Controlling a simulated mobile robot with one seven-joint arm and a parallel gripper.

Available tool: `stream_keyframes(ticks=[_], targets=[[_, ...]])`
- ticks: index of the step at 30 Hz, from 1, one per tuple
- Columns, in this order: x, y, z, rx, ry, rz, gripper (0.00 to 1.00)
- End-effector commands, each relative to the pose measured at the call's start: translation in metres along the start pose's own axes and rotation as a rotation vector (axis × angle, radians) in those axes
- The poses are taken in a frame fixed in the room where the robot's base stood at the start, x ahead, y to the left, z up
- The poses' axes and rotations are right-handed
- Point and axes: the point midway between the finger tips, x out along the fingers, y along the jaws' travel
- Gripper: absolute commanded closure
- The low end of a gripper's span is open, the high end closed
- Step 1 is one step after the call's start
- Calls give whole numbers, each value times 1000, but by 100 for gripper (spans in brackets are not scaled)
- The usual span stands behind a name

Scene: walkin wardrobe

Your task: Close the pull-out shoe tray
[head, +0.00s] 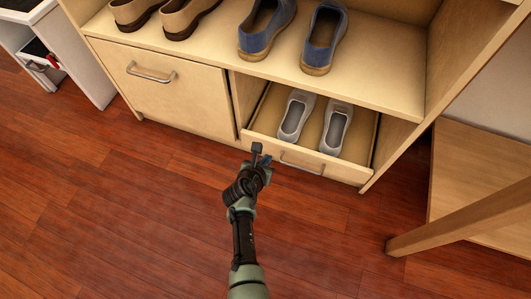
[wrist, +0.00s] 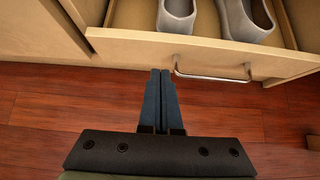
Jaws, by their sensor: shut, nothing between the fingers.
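The pull-out shoe tray (head: 265,144) is a light wood tray low in the wardrobe unit, pulled partly out, with a metal bar handle (head: 301,164) on its front. Grey shoes (head: 296,117) sit inside it. My gripper (head: 257,148) is shut and empty, in front of the tray's left part. In the wrist view, the closed fingertips (wrist: 160,72) are just left of the handle (wrist: 212,76), close to the lower edge of the tray front (wrist: 140,44). I cannot tell whether they touch it.
A closed cabinet door (head: 165,88) with a handle is left of the tray. Blue shoes (head: 323,38) and tan shoes (head: 185,15) stand on the shelf above. A wooden bench (head: 470,165) stands at the right. The red wood floor (head: 130,210) in front is clear.

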Motion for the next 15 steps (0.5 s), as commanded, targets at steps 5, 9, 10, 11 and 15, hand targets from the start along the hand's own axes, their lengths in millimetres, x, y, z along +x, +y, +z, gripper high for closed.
stream_keyframes(ticks=[5, 9, 10, 11, 15], targets=[[-36, 0, 3, -3, 4, -1, 100], [-57, 0, 2, -2, 6, -1, 100], [-61, 0, 2, -2, 6, -1, 100], [-64, 0, 1, -2, 5, -1, 100], [-76, 0, 0, -2, 5, -1, 100]])
